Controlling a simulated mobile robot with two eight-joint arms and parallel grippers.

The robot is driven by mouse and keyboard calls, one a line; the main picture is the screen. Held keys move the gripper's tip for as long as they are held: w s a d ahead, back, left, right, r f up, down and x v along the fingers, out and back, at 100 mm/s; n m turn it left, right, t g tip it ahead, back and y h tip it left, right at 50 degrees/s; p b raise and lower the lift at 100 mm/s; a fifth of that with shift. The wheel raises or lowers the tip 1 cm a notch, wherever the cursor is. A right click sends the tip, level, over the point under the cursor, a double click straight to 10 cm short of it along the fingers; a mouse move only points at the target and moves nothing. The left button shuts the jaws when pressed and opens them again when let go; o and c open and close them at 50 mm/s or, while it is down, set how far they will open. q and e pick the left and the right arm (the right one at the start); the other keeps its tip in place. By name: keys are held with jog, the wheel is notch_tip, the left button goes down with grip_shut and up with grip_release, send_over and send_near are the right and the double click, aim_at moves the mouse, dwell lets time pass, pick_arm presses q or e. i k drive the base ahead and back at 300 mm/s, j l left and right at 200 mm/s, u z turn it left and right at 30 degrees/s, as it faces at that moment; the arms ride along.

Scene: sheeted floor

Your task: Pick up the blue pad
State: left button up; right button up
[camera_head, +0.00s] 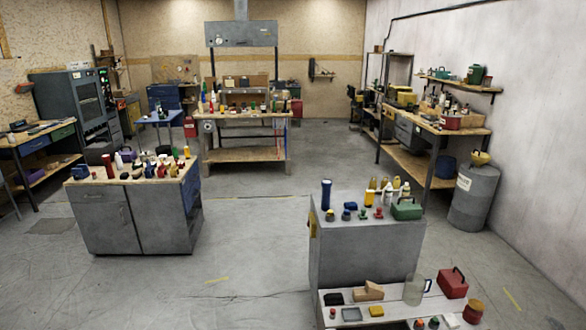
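I cannot make out a blue pad for certain in the head view. A dark flat block (333,299) and a grey square piece (351,314) lie on the low white bench in front; neither looks clearly blue. A blue cylinder (326,194) stands upright on the grey cabinet behind that bench. Neither of my grippers is in view.
The left grey cabinet (130,222) and the right grey cabinet (365,250) stand apart with clear floor (245,240) between them. The low white bench (395,308) is at the front right. Workbenches line the walls, and a grey drum (474,198) stands at the right.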

aim_at(350, 206)
jog(key=i+j, duration=0.25)
jog(key=i, duration=0.15)
jog(key=i+j+u, duration=0.15)
jog(key=i, duration=0.3)
jog(key=i+j, duration=0.3)
jog(key=i, duration=0.15)
jog(key=i+z, duration=0.25)
jog(key=i, duration=0.55)
jog(key=i+j+z, duration=0.25)
jog(key=i, duration=0.5)
jog(key=i+l+z, duration=0.1)
jog(key=i, duration=0.7)
